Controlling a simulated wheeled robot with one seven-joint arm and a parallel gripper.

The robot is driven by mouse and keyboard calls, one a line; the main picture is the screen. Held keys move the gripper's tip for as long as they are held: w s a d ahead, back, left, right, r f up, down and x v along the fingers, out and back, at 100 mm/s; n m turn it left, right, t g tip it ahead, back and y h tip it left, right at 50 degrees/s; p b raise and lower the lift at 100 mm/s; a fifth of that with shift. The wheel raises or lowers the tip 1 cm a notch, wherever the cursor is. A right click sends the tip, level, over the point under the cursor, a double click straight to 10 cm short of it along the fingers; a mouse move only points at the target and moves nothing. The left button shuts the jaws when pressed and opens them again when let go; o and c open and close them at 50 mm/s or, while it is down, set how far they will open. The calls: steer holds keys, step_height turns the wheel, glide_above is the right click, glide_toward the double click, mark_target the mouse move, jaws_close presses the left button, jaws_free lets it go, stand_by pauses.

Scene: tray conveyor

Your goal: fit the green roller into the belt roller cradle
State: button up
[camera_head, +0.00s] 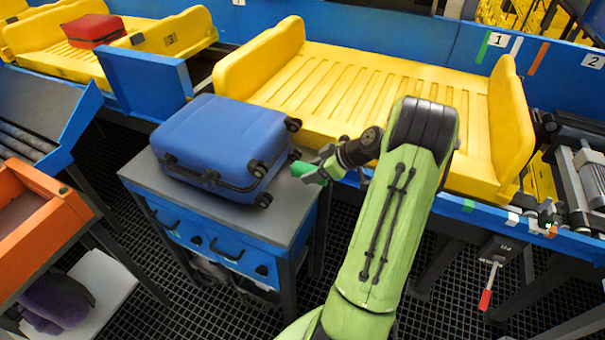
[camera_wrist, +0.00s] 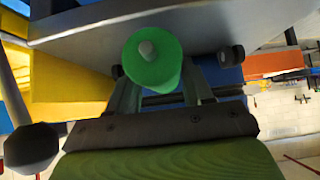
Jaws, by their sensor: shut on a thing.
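The green roller (camera_head: 305,170) is held between the fingers of my gripper (camera_head: 318,169), which is shut on it beside the blue suitcase and above the right edge of the cart. In the wrist view the roller (camera_wrist: 150,66) shows end-on, with a pale axle stub in its round face, between the two fingers (camera_wrist: 157,90). Its far end is hidden. At the right edge of the head view is a metal frame with a grey roller (camera_head: 590,183) beside the conveyor; I cannot tell whether the cradle is part of it.
The blue suitcase (camera_head: 222,145) lies on the grey-topped cart (camera_head: 265,218). A yellow tray (camera_head: 350,90) on the conveyor stands behind my arm. A red-handled lever (camera_head: 486,298) hangs below the conveyor's right side. An orange bin (camera_head: 35,225) is at left.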

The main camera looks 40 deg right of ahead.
mark_target(303, 173)
steer(key=x, duration=0.4)
steer(key=shift+w+a+r, duration=0.1)
steer(key=shift+w, duration=0.25)
steer(key=shift+s+r, duration=0.1)
steer(key=shift+b, duration=0.3)
steer(key=o, duration=1.3)
